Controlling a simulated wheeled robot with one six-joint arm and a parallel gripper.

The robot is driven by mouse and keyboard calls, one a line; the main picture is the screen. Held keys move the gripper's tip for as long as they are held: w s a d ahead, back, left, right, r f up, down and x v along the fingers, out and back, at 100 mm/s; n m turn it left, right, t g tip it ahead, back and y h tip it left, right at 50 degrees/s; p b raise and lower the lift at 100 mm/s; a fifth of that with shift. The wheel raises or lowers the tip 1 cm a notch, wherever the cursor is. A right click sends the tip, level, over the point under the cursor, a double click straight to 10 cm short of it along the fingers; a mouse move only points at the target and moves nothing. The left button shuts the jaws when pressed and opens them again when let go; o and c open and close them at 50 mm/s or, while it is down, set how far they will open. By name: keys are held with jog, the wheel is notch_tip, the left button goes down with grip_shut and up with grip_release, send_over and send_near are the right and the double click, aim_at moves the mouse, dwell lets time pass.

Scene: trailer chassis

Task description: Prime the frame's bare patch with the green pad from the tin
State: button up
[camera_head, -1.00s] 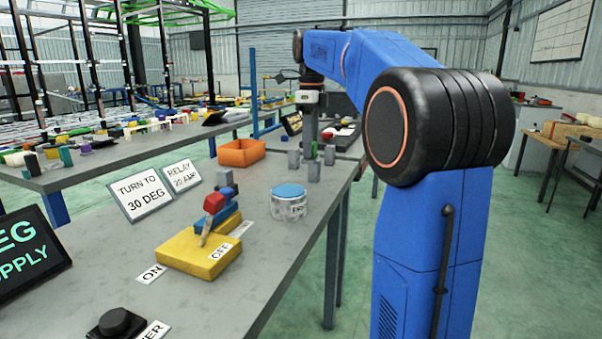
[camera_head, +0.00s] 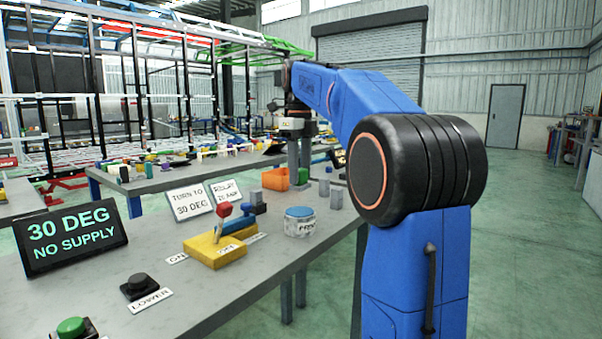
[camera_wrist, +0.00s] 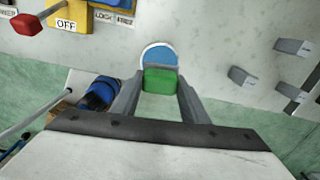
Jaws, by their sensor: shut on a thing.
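My gripper (camera_wrist: 160,84) is shut on a green pad (camera_wrist: 161,78), which sits between the two fingertips in the wrist view. A round tin (camera_wrist: 155,52) with a blue top and white rim shows just beyond the pad there; I cannot tell how far below the pad it is. In the head view the tin (camera_head: 300,225) stands upright on the grey bench, and my gripper (camera_head: 299,162) points down farther back, near an orange bin. A frame of black, white and green tubes (camera_head: 110,95) stands at the back left. I cannot make out its bare patch.
The grey bench (camera_head: 215,305) holds a yellow switch block (camera_head: 215,250) with a red-tipped lever, two cards, a 30 DEG NO SUPPLY display (camera_head: 70,238), an orange bin (camera_head: 276,179) and grey blocks (camera_head: 336,198). Green floor (camera_head: 530,260) is clear at right.

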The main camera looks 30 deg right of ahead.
aim_at(300, 190)
jog(key=shift+f, duration=2.9)
jog(key=shift+f, duration=0.6)
jog(key=shift+r, duration=0.1)
jog(key=shift+r, duration=3.45)
